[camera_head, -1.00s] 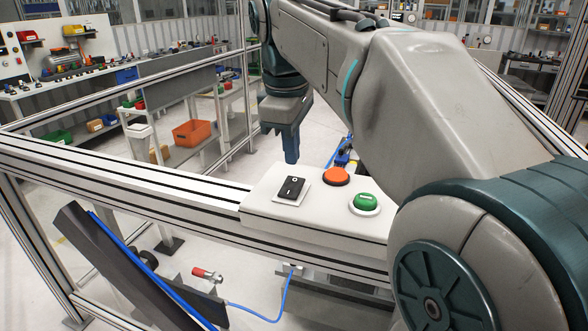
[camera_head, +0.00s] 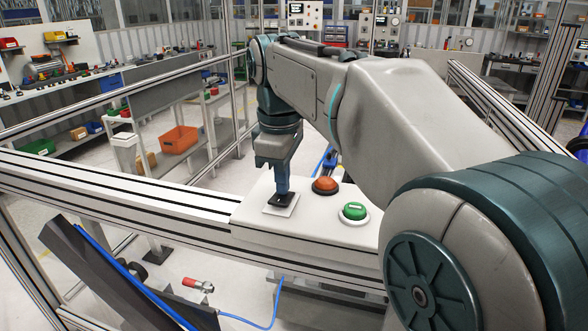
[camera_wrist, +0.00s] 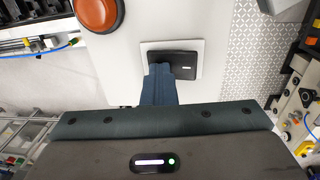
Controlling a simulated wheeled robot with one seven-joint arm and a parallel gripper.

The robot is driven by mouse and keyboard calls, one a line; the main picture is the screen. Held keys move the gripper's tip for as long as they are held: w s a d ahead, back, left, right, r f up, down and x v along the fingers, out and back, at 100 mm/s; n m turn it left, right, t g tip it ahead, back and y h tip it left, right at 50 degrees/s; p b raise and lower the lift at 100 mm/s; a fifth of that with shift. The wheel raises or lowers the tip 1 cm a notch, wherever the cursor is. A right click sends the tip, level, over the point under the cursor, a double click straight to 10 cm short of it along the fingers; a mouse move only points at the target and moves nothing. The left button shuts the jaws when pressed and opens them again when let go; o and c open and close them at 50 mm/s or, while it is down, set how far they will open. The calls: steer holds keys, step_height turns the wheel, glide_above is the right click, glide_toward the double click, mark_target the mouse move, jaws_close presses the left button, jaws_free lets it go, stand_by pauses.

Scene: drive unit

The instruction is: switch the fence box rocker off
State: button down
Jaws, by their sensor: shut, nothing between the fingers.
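The white fence box (camera_head: 300,226) sits on the fence rail. Its black rocker (camera_head: 277,203) is set in a pale square plate (camera_head: 286,211) at the box's left. My gripper (camera_head: 281,190) is shut and empty, its fingers pointing down onto the rocker and hiding much of it in the head view. In the wrist view my shut fingertips (camera_wrist: 160,70) overlap the near side of the rocker (camera_wrist: 184,66). A white mark shows on the uncovered end. They look to be at or touching it; I cannot tell how hard they press.
An orange-red button (camera_head: 325,185) and a green button (camera_head: 354,211) stand on the same box, right of the rocker. The aluminium fence rail (camera_head: 130,190) runs left. A blue cable (camera_head: 277,300) hangs below.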

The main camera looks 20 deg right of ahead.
mark_target(279, 200)
steer(key=shift+w+d+f, duration=0.1)
steer(key=shift+d+f, duration=0.05)
steer(key=shift+f, duration=0.05)
steer(key=shift+s, duration=0.2)
steer(key=shift+s+a, duration=0.1)
steer(key=shift+a, duration=0.1)
steer(key=shift+s+a+r, duration=0.1)
steer(key=shift+s+a, duration=0.3)
steer(key=shift+s, duration=0.15)
steer(key=shift+r, duration=0.15)
steer(key=shift+r+p, duration=0.5)
steer(key=shift+r, duration=0.1)
step_height(279, 200, up, 13)
steer(key=p, duration=0.3)
steer(key=shift+s+a+f, duration=0.15)
steer(key=shift+s+a, duration=0.1)
steer(key=shift+s, duration=0.2)
